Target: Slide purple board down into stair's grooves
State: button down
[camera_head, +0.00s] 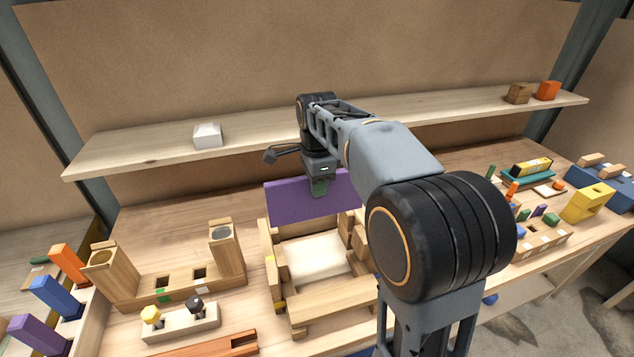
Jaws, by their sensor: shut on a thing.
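The purple board (300,203) stands upright, its wide face toward me, at the back of the wooden stair frame (281,304). My gripper (320,186) is above the board and shut on its top edge near the middle. The arm hides the board's right end and part of the frame's right side. The frame has wooden side pieces, a pale flat panel inside and a wooden step at the front. I cannot tell whether the board's lower edge sits in the grooves, since that contact is too small to see.
A wooden fixture with two upright blocks (228,252) stands left of the frame. A pale block with knobs (180,322) lies in front of it. A shelf (255,128) with a white block (208,135) runs behind. Several small coloured parts and a yellow block (588,203) lie at right.

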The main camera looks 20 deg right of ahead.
jog(key=b, duration=0.3)
send_over(317, 216)
jog(key=shift+w+d+f, duration=0.1)
jog(key=shift+w+f, duration=0.15)
jog(key=shift+f, duration=0.85)
jog(key=shift+w+d+f, duration=0.1)
jog(key=shift+w+f, duration=0.1)
jog(key=shift+f, duration=0.85)
notch_tip(317, 216, down, 12)
jog(key=b, duration=0.7)
jog(key=shift+f, duration=0.25)
dwell(4.0)
